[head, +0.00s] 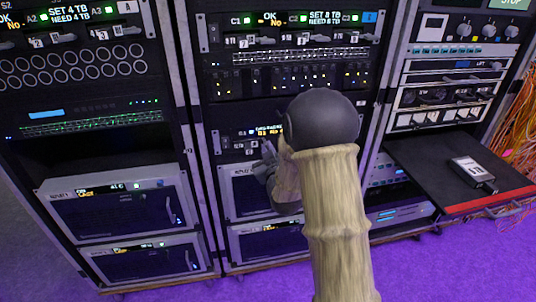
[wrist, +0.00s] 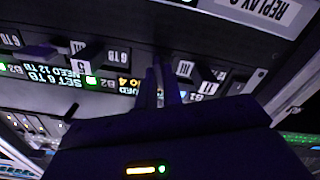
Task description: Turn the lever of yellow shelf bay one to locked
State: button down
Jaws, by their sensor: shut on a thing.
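My gripper (wrist: 160,82) is shut on a small dark lever or handle on a rack panel, and its fingers cover most of it. The wrist view is upside down. Dark levers (wrist: 90,50) and white number labels (wrist: 185,68) stand along the panel on both sides of the fingers. In the head view my gripper (head: 266,160) is at the middle rack's lower shelf panel (head: 225,142), partly hidden by my arm. I cannot make out a yellow shelf marking or which bay the held part belongs to.
A display (wrist: 70,75) beside the fingers reads SET 6 TB, NEED 12 TB. Racks stand left and right. A pull-out shelf (head: 425,175) with a small box (head: 472,170) juts out at right. Orange cables (head: 515,130) hang beyond it. Purple floor (head: 450,270) is clear in front.

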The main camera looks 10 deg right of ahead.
jog(key=n+b, duration=0.2)
jog(key=n, duration=0.4)
jog(key=n+b, duration=0.2)
jog(key=n, duration=0.5)
jog(key=shift+a+f, duration=0.15)
jog(key=shift+f, duration=0.05)
dwell(0.3)
jog(key=c, duration=1.6)
grip_release()
jog(key=shift+o, duration=0.2)
